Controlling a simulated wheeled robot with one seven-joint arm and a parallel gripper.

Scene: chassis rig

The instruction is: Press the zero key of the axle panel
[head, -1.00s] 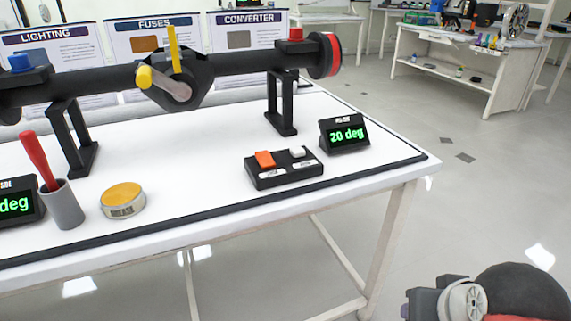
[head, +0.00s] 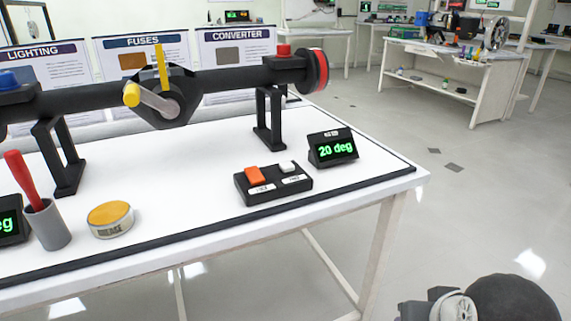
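The axle panel (head: 273,190) is a low black box on the white table near its front right edge. It has an orange key (head: 255,174) on the left and a smaller white key (head: 287,166) on the right. A white label sits in front of each key, but the print is too small to read with certainty. Neither key is touched. Part of my arm shows at the bottom right corner, well apart from the panel. My gripper's fingers are not in view.
A black display (head: 332,148) reading "20 deg" stands right behind the panel. The black axle (head: 220,79) on stands spans the table behind. A yellow-topped grease tin (head: 110,219) and a grey cup (head: 46,226) with a red-handled tool stand left. Open floor lies right.

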